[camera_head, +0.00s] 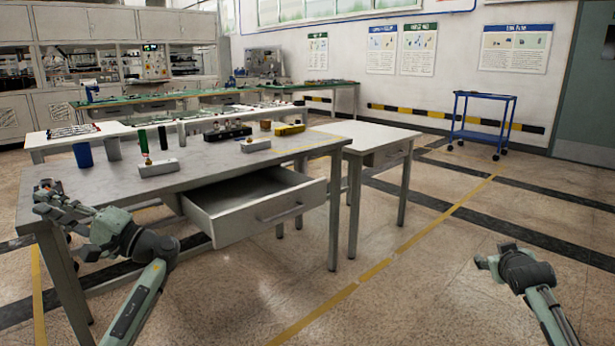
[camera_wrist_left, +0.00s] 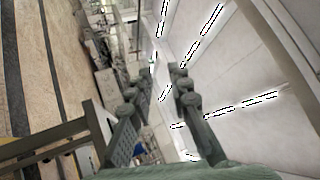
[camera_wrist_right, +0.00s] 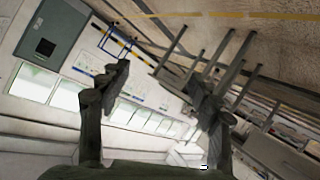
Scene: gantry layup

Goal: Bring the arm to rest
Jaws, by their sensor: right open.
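My left arm comes in from the lower left of the head view. Its gripper (camera_head: 46,198) is beside the near left corner of the grey table (camera_head: 210,170), around tabletop height. In the left wrist view its two fingers (camera_wrist_left: 160,82) stand apart with nothing between them. My right arm comes in at the lower right. Its gripper (camera_head: 492,256) is over bare floor, away from the tables. In the right wrist view its fingers (camera_wrist_right: 160,85) are wide apart and empty.
The table's drawer (camera_head: 258,213) is pulled open toward me, right of my left gripper. A blue cup (camera_head: 83,155) and several small parts stand on the tabletop. A blue cart (camera_head: 482,123) is by the far wall. The floor at right is clear.

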